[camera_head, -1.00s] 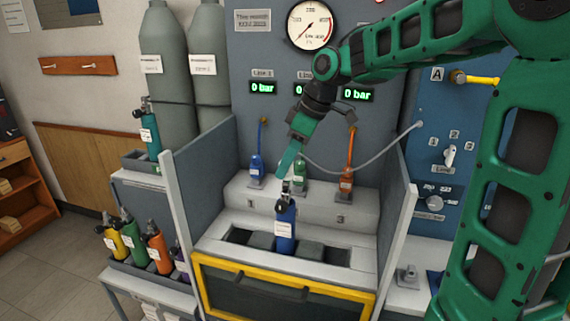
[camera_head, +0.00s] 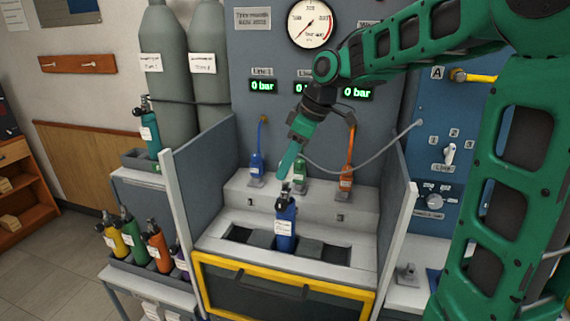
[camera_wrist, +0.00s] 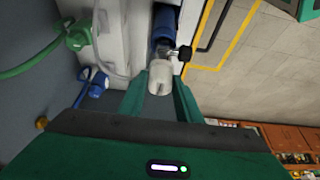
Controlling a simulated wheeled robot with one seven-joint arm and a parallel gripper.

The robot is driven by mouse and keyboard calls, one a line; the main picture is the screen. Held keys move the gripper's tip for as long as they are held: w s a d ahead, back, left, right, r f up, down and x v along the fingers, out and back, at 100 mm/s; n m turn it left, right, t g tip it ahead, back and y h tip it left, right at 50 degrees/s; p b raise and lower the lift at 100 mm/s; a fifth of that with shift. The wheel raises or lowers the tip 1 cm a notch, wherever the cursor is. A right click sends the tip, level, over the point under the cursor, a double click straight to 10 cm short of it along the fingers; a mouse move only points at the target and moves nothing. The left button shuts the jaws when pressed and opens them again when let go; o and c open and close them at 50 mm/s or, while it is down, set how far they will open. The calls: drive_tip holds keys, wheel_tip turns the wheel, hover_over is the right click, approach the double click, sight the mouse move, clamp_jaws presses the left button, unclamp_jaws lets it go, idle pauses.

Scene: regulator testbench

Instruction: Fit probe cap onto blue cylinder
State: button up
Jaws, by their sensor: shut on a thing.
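The blue cylinder (camera_head: 287,237) stands upright in a slot of the test bench, with a black valve on its top. In the wrist view the blue cylinder (camera_wrist: 166,20) shows beyond the fingers, its black knob (camera_wrist: 183,53) to the right. My gripper (camera_wrist: 160,92) is shut on a pale grey cap (camera_wrist: 159,76), one green finger on each side. In the head view my gripper (camera_head: 287,174) points down directly over the cylinder's valve. The cap lines up with the cylinder's top and looks very close to it; whether it is seated I cannot tell.
Blue (camera_head: 257,165), green (camera_head: 300,172) and orange (camera_head: 346,178) hose fittings stand on the ledge behind. Grey side walls (camera_head: 205,180) flank the bench, and a yellow-framed door (camera_head: 285,290) is in front. Several coloured cylinders (camera_head: 157,250) stand on the left rack.

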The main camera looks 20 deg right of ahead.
drive_tip(key=shift+f, duration=1.5)
idle(0.7)
drive_tip(key=o, duration=1.2)
drive_tip(key=shift+c, duration=0.2)
drive_tip(key=v, duration=1)
drive_tip(key=shift+r, duration=0.3)
drive_tip(key=shift+d, duration=0.1)
